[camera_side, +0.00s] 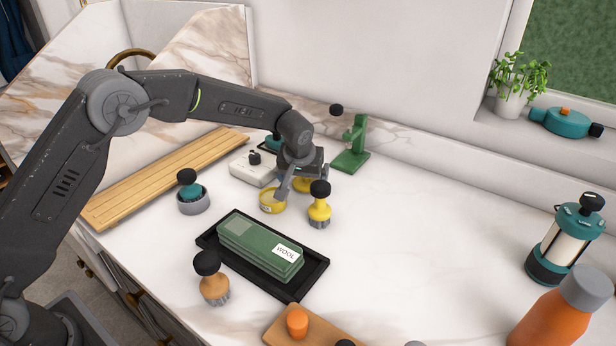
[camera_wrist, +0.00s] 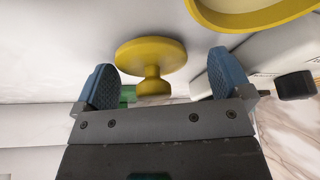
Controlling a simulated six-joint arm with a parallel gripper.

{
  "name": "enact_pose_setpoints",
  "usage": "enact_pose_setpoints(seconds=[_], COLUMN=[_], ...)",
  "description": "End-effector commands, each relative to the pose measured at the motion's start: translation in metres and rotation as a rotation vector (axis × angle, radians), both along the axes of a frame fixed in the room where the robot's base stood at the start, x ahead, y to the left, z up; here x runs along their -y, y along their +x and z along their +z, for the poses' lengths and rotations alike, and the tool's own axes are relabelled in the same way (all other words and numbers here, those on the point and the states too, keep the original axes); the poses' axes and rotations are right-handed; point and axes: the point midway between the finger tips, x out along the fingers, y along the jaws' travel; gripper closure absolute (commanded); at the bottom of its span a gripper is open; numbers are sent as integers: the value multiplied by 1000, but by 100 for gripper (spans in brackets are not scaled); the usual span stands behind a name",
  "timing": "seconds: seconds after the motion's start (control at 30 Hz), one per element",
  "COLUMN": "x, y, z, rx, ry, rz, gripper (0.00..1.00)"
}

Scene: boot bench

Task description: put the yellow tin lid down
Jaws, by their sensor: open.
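The yellow tin lid (camera_wrist: 150,54) is a flat disc with a short knob. In the wrist view its knob lies between the two blue fingertips of my gripper (camera_wrist: 161,68), with a gap on each side. The gripper is open and appears not to touch the lid. The lid seems to rest on the white counter. In the side view my gripper (camera_side: 297,187) is low over the counter and partly hides the lid (camera_side: 303,185). The open yellow tin (camera_side: 272,201) stands beside it; its rim (camera_wrist: 252,20) also shows in the wrist view.
A yellow brush (camera_side: 319,208) with a black knob stands close in front of my gripper. A white box (camera_side: 252,170) and a green stand (camera_side: 352,150) are behind.

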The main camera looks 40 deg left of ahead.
Motion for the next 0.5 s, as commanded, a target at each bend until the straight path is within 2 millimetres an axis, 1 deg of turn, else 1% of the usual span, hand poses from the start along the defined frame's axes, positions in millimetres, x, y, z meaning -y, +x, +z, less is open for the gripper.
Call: enact_pose_setpoints(seconds=[0.03,0.2,0.4,0.5], x=[3,11,17,20], y=[-2,-16,-30,-34], z=[13,51,87,100], rx=[9,13,15,15], ry=[-3,-6,-7,-8], rz=[-1,-2,-2,-2], gripper=[4,4,4,4])
